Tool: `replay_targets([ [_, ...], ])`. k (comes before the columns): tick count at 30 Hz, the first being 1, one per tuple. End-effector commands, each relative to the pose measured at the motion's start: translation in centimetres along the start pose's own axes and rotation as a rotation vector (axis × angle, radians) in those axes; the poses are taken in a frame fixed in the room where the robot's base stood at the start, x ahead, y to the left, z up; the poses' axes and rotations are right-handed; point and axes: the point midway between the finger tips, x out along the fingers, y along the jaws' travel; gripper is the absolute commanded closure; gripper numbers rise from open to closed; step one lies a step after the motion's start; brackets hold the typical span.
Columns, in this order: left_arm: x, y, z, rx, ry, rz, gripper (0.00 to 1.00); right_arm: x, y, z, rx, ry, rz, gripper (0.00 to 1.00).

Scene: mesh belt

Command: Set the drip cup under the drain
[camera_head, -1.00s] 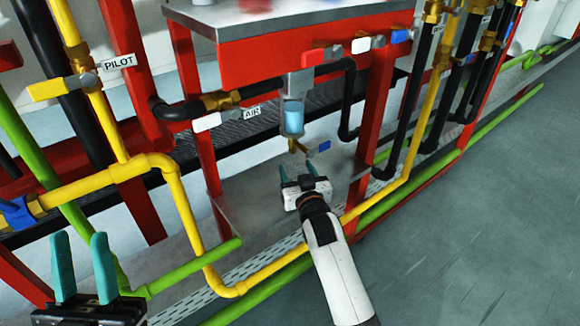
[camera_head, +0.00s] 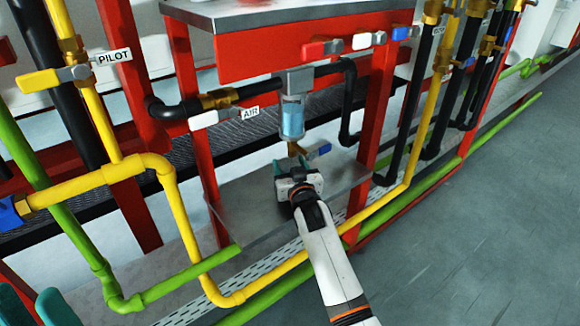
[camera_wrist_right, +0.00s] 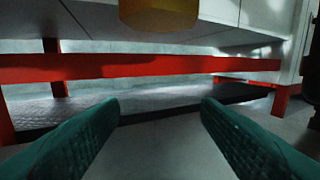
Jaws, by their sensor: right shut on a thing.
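The drain is a small brass fitting (camera_head: 294,149) with a blue lever (camera_head: 319,151), under a clear bowl of blue liquid (camera_head: 292,118) on the air line. My right gripper (camera_head: 282,165) is just below and slightly left of the drain, above the metal shelf. Its teal fingers stand apart, shut on what I take to be the drip cup, which is hard to make out and mostly hidden by the gripper. In the right wrist view, a brass part (camera_wrist_right: 158,14) hangs above and beyond the fingers. My left gripper (camera_head: 34,302) is open and empty, cut off at bottom left.
The grey metal shelf (camera_head: 255,200) is bare around the right gripper. Red frame posts (camera_head: 372,120) stand on both sides. Yellow pipe (camera_head: 180,215) and green pipe (camera_head: 190,265) run low in front, under my right arm.

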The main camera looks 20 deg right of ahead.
Motion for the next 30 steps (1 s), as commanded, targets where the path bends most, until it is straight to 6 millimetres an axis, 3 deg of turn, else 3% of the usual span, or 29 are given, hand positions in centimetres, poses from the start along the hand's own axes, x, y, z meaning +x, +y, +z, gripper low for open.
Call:
replay_targets([
  [1, -0.1, 0.0, 0.0, 0.0, 0.001, 0.0, 0.64, 0.0, 0.0, -0.3, 0.001, 0.001, 0.0, 0.64],
  [2, -0.1, 0.0, 0.0, 0.0, 0.001, 0.0, 0.64, 0.0, 0.0, -0.3, 0.001, 0.001, 0.0, 0.41],
  [6, -0.1, 0.0, 0.0, 0.0, 0.001, 0.0, 0.64, 0.0, 0.0, -0.2, 0.0, 0.001, 0.0, 0.21],
  [17, 0.2, 0.0, 0.0, 0.0, 0.002, 0.0, 0.64, -0.2, 0.0, 0.1, 0.0, 0.002, 0.0, 0.21],
  [23, 1.8, 0.0, 0.4, -0.001, 0.0, 0.0, 0.64, -3.7, 0.0, 0.3, 0.001, 0.005, 0.0, 0.21],
  [30, 1.9, 0.6, -4.7, 0.021, 0.324, 0.006, 0.64, -8.4, 0.0, 0.2, 0.001, 0.004, 0.0, 0.21],
])
